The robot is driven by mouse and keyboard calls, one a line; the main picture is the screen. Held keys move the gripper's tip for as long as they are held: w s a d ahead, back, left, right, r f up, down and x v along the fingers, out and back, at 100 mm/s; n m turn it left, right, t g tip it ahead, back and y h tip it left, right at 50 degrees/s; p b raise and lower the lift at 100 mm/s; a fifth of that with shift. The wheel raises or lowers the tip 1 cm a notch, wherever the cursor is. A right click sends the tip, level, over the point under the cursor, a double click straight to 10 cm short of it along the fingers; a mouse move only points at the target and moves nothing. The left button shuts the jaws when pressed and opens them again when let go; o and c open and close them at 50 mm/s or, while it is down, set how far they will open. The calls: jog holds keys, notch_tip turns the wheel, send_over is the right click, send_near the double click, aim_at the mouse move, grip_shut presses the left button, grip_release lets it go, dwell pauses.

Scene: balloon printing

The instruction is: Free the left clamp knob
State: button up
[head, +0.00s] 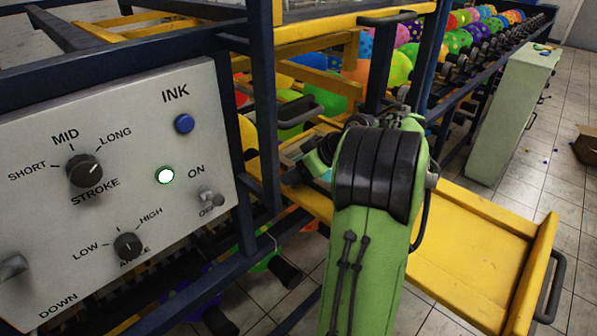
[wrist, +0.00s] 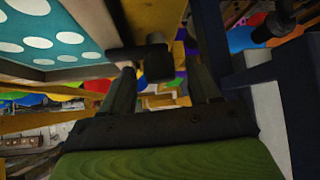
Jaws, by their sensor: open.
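A dark knob (wrist: 157,64) on a black bar shows in the upper middle of the wrist view, and it looks like the clamp knob. My gripper (wrist: 162,78) is open, with one finger on each side of the line to the knob. The knob overlaps the space between the fingertips in the picture. I cannot tell whether either finger touches it. A teal plate with white dots (wrist: 45,38) is beside the knob at the upper left. In the head view my green arm reaches into the machine frame and hides the knob and gripper.
A dark blue post (wrist: 212,45) stands close to the right finger. Another black knob (wrist: 274,28) is at the upper right. In the head view a grey control panel (head: 105,205) is at left and a yellow tray (head: 465,250) at right. Balloons (head: 400,68) line the back.

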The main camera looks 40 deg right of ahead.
jog(key=shift+s, duration=0.1)
jog(key=shift+c, duration=0.2)
jog(key=c, duration=1)
jog(key=shift+r, duration=0.1)
